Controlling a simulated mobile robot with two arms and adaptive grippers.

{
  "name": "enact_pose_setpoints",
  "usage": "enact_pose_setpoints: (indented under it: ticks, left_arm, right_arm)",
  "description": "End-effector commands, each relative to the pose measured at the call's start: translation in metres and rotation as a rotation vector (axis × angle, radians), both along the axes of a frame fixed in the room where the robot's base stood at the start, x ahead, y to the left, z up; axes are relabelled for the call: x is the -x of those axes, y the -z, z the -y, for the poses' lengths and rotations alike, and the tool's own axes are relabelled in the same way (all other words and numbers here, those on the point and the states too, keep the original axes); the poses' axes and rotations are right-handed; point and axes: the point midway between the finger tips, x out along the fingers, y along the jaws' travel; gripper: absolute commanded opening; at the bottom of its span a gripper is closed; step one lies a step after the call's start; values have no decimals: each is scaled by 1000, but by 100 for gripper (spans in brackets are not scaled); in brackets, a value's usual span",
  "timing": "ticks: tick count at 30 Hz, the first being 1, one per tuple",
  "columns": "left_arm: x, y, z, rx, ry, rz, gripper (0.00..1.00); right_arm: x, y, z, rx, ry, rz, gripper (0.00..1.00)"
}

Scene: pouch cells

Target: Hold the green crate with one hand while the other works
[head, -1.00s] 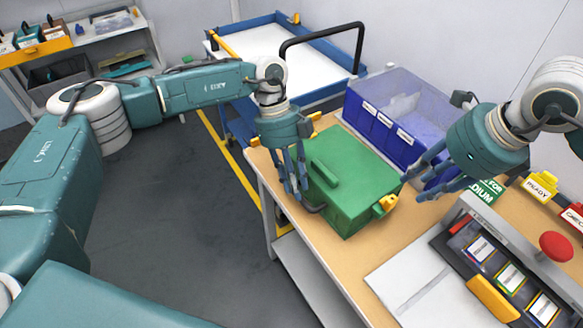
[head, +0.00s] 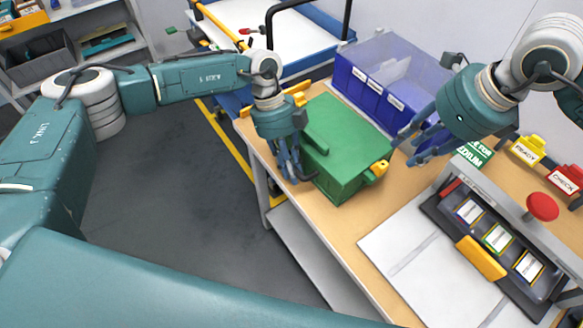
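The green crate (head: 346,138) stands on the wooden workbench with its lid closed. It has a raised green handle on the lid, a yellow latch on its right front corner and a dark side handle at its left. My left gripper (head: 290,170) points down at the crate's left side, its fingers close together beside the dark handle. I cannot tell whether the fingers are closed around that handle. My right gripper (head: 416,150) is open and empty, fingers spread, just right of the crate and above the bench.
Blue bins (head: 372,100) with a clear top stand behind the crate. At front right are a white mat (head: 395,245), a dark tray with several labelled cards (head: 497,237), a red button (head: 542,207) and READY and CHECK signs (head: 528,149). A blue-framed cart (head: 345,27) stands behind the bench.

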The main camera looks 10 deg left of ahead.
Motion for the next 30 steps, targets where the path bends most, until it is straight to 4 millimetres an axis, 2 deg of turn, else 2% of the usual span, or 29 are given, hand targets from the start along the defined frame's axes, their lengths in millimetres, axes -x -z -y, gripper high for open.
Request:
enact_pose_setpoints:
  ticks: [8,13,19,23,30]
  left_arm:
    - [0,-1,0,2,1,1,0]
    - [0,-1,1,2,1,1,0]
    - [0,-1,1,2,2,1,0]
    - [0,-1,1,2,2,1,0]
    - [0,-1,1,2,2,1,0]
  right_arm:
    - [0,0,0,0,0,0,31]
    - [0,0,0,0,0,0,0]
    - [4,4,-7,-20,-27,-10,0]
    - [18,14,-31,-104,-128,-40,0]
    - [55,24,-95,-430,-385,-58,0]
